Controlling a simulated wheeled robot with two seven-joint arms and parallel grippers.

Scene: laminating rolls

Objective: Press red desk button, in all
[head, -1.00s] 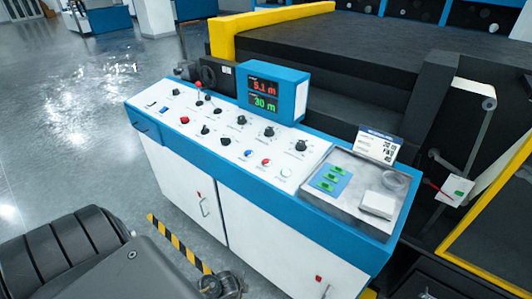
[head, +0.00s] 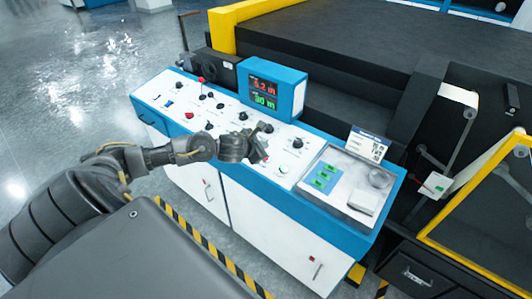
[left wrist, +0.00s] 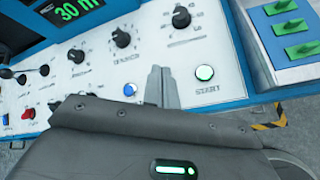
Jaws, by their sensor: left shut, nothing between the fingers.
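The control desk (head: 318,207) has a blue and white body with a sloped white panel. My left gripper (head: 262,154) is shut and empty over the front right part of this panel. In the left wrist view its closed fingers (left wrist: 162,86) stand between a blue button (left wrist: 129,89) and the white-green START button (left wrist: 204,72). The fingers cover the spot between them; a trace of red shows by the fingertips in the head view, and I cannot tell if they touch it. Another red button (head: 189,115) sits farther left on the panel. My right gripper is not in view.
A blue display box (head: 272,88) with red and green digits rises behind the panel. Several black knobs, such as one (left wrist: 181,17) near START, surround the fingers. A tray (head: 348,206) with green-switched blue block lies right. Open floor is at left.

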